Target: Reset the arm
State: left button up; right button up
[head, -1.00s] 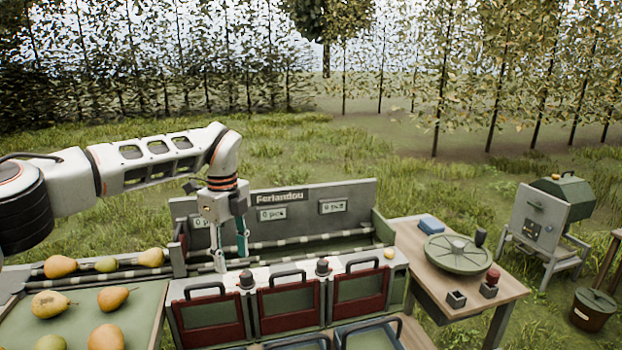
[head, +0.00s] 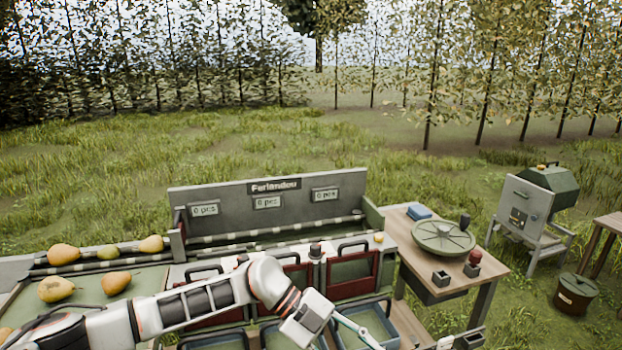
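My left arm comes in from the lower left, and its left gripper (head: 345,336) points down and right at the bottom edge. A pale, teal-tipped finger reaches over an open blue-grey bin (head: 383,318). The other finger does not show clearly, so I cannot tell the opening. I see nothing held in the visible part. The arm covers part of the red-framed gates (head: 372,275) of the grey sorting station (head: 350,187).
Pears (head: 64,254) lie on the green tray (head: 152,280) and the rail behind it. A wooden side table (head: 405,240) holds a round green wheel (head: 443,238), a blue block (head: 418,211) and a red knob (head: 475,257). Grass beyond the station is open.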

pick_arm(q)
jog(key=s+d+r+n+t+h, duration=0.4)
jog(key=d+r+n+t+h, duration=0.15)
jog(key=h, duration=0.35)
jog(key=w+a+f+n+t+y, duration=0.3)
jog(key=a+n+t, duration=0.3)
jog(key=t, duration=0.1)
jog(key=w+a+f+n+t+y, duration=0.3)
jog(key=a+f+n+t, duration=0.1)
jog(key=a+n+t, duration=0.25)
jog(key=s+a+f+n+g+y, duration=0.1)
jog(key=s+a+f+n+y, duration=0.2)
jog(key=s+a+f+y, duration=0.2)
jog(key=s+a+f+n+g+y, duration=0.2)
jog(key=s+a+f+n+y, duration=0.2)
jog(key=s+a+f, duration=0.7)
jog(key=a+f+y, duration=0.1)
jog(key=a+f, duration=0.5)
jog(key=a, duration=0.1)
jog(key=shift+f+g+y, duration=0.25)
jog(key=shift+g+y, duration=0.05)
jog(key=shift+y, duration=0.1)
